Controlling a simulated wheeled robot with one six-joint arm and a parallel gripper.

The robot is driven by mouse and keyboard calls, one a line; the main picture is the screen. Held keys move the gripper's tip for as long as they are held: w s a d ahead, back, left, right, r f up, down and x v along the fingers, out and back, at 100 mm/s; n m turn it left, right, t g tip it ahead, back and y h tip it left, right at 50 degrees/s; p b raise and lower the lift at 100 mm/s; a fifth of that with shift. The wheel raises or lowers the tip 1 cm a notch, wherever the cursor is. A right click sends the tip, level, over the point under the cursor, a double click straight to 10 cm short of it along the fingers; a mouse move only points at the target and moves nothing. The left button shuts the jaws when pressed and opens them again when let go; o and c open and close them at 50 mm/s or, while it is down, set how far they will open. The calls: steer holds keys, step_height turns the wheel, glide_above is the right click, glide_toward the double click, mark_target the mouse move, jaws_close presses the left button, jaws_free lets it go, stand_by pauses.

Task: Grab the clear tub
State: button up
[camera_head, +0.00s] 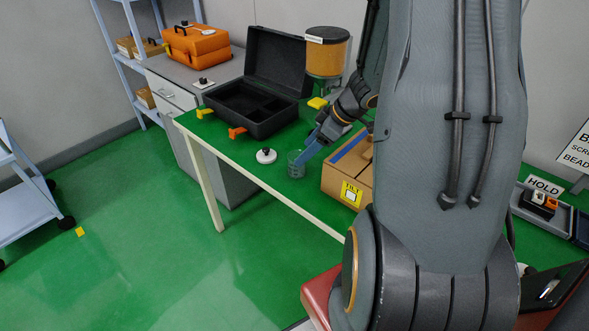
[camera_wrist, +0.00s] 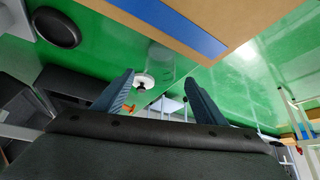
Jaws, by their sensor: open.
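The clear tub (camera_head: 295,170) stands upright on the green table top near its front edge, just left of the cardboard box. It also shows faintly as a see-through cylinder in the wrist view (camera_wrist: 164,62), beyond the gap between the fingertips. My gripper (camera_head: 306,155) reaches down from the upper right, its blue fingers close to the tub's rim and overlapping it in the head view. In the wrist view my gripper (camera_wrist: 158,76) is open, with nothing held between the fingers. Whether a finger touches the tub, I cannot tell.
A white disc with a black knob (camera_head: 266,156) lies left of the tub. A cardboard box (camera_head: 333,183) with blue tape stands close on the right. An open black case (camera_head: 262,128) is behind, with orange and yellow pieces near it. The table's front edge is close.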

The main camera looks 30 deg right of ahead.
steer(key=x, duration=0.6)
steer(key=shift+f, duration=0.4)
steer(key=c, duration=1.3)
